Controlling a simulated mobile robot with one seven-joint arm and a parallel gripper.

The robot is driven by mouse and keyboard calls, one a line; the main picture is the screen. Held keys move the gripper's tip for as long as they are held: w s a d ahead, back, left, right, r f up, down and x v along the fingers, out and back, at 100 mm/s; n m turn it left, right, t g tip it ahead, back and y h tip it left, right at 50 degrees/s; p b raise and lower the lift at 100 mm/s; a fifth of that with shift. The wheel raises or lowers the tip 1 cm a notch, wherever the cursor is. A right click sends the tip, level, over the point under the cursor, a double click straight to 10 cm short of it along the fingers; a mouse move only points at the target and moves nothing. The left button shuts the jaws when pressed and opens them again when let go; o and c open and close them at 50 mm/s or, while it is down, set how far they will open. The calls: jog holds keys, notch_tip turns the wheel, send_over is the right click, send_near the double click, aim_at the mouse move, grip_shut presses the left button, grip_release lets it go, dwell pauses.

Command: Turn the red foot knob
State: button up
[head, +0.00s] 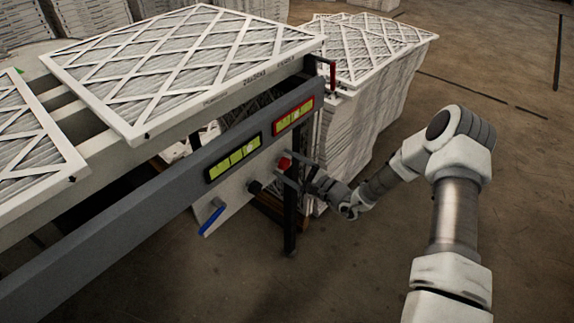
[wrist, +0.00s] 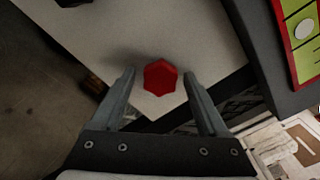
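The red knob (head: 284,163) sits on a light panel (head: 237,195) below the grey rail of the conveyor frame. In the wrist view the red knob (wrist: 160,77) looks faceted and lies between the tips of my two fingers. My gripper (head: 297,172) is at the right end of the panel, close to the knob. In the wrist view my gripper (wrist: 159,85) is open, with a visible gap between each finger and the knob. I cannot tell how far the fingertips are from the panel in depth.
A black knob (head: 255,187) and a blue handle (head: 212,217) are left of the red knob. Yellow-green labels (head: 234,158) are on the grey rail (head: 130,208) above. A black leg (head: 290,220) stands below. Filters (head: 185,60) lie on top; stacked filters (head: 375,110) stand behind. Floor at right is clear.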

jog(key=p+v, duration=0.2)
jog(key=v, duration=1.5)
jog(key=shift+s+d, duration=0.2)
jog(key=s+a+r+n+g+h, duration=0.1)
jog(key=s+a+r+n+g, duration=0.2)
jog(key=s+r+n+g, duration=0.4)
jog(key=s+a+r+n+g+h, duration=0.2)
jog(key=s+a+r+n+g, duration=0.15)
jog(key=r, duration=0.55)
jog(key=s+d+r+n+t+h, duration=0.3)
jog(key=s+d+r+h, duration=0.2)
jog(key=s+r+h, duration=0.15)
jog(key=s+d+r+n+t+h, duration=0.2)
jog(key=s+d+r+n+h, duration=0.15)
jog(key=s+r+h, duration=0.35)
notch_tip(320, 180, up, 15)
jog(key=y+p, duration=0.2)
jog(key=p, duration=1.2)
jog(key=shift+w+d+r+p, duration=0.2)
jog(key=shift+w+d+p, duration=0.1)
jog(key=shift+w+d, duration=0.15)
